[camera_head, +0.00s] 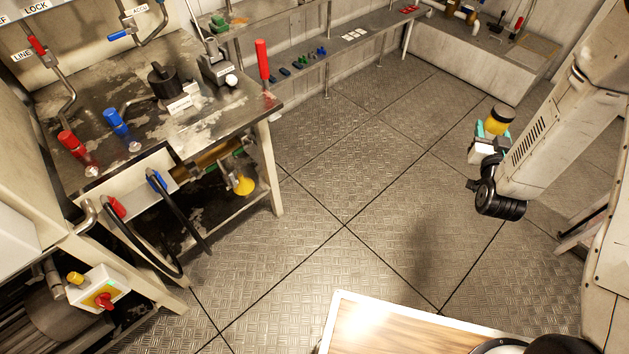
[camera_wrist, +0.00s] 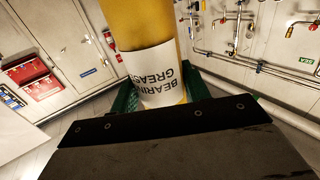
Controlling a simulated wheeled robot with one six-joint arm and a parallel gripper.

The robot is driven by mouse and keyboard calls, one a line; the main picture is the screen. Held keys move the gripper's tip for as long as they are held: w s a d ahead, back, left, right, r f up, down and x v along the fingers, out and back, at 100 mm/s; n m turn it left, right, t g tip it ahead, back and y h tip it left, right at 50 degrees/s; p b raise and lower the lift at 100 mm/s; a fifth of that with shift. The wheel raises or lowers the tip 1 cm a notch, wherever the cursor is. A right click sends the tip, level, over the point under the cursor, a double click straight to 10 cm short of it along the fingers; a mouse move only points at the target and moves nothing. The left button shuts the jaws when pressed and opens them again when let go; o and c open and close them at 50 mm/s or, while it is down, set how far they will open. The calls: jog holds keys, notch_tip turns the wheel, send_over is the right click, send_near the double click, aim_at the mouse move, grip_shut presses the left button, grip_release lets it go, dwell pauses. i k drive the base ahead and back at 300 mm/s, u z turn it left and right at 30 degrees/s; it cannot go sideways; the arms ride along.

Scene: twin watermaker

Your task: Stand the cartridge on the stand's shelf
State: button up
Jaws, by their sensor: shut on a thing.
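The cartridge (camera_head: 495,126) is a yellow cylinder with a dark cap, up at the right of the head view. In the wrist view the cartridge (camera_wrist: 150,28) has a white label reading BEARING GREASE. My gripper (camera_head: 487,138) is shut on it, with green fingers on either side in the wrist view. The cartridge looks roughly upright, held clear of surfaces. A metal stand at the left has a lower shelf (camera_head: 238,207) below its worn top (camera_head: 215,125). I cannot tell for certain that this is the task's shelf. My gripper is far to its right.
A yellow funnel-like thing (camera_head: 243,185) hangs or stands under the worn top, near black hoses (camera_head: 180,215). A long low shelf (camera_head: 350,52) with small items runs along the back wall. A wood-topped surface (camera_head: 385,330) is at the front. The floor between is clear.

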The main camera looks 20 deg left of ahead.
aim_at(221, 206)
jog(key=u, duration=0.95)
jog(key=i, duration=0.25)
jog(key=z, duration=0.05)
